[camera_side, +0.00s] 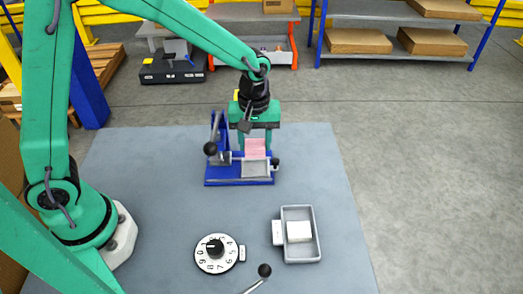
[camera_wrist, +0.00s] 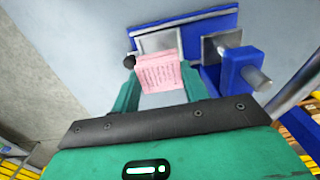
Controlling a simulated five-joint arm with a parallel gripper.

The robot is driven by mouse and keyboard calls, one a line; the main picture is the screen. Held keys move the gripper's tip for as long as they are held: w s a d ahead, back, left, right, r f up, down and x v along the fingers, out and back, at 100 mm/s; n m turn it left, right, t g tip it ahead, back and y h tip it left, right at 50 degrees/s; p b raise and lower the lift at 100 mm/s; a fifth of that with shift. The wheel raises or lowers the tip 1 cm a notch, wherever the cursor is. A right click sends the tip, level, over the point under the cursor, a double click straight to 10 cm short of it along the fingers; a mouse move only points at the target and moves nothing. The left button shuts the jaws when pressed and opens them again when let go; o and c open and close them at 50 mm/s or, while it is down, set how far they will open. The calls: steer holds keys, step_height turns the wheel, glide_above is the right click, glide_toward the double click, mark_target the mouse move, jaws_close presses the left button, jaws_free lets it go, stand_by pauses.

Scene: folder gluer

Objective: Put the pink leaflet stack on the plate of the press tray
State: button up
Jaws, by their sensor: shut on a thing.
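The pink leaflet stack (camera_side: 255,148) is between the fingers of my gripper (camera_side: 256,144), which is shut on it. In the wrist view the stack (camera_wrist: 158,74) shows printed lines and sits between the two green fingertips (camera_wrist: 160,90). The blue press (camera_side: 222,170) stands on the grey mat, with its lever up at the left. Its grey tray plate (camera_side: 255,169) lies just in front of and below the stack in the side view. In the wrist view the plate (camera_wrist: 158,42) shows bare beyond the stack. I cannot tell whether the stack touches the tray.
A lever with a black knob (camera_side: 211,148) rises beside my gripper. A numbered dial (camera_side: 216,253) and a grey bin (camera_side: 301,252) with a white block (camera_side: 299,231) stand nearer the camera. The mat (camera_side: 160,200) is clear left of the press.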

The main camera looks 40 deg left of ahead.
mark_target(256, 155)
steer(key=shift+f, duration=2.65)
steer(key=o, duration=1)
steer(key=shift+o, duration=0.2)
steer(key=shift+w+d+r, duration=0.1)
steer(key=shift+w+r, duration=0.1)
steer(key=shift+r, duration=1.65)
steer(key=shift+s+r, duration=0.2)
steer(key=shift+r, duration=2.95)
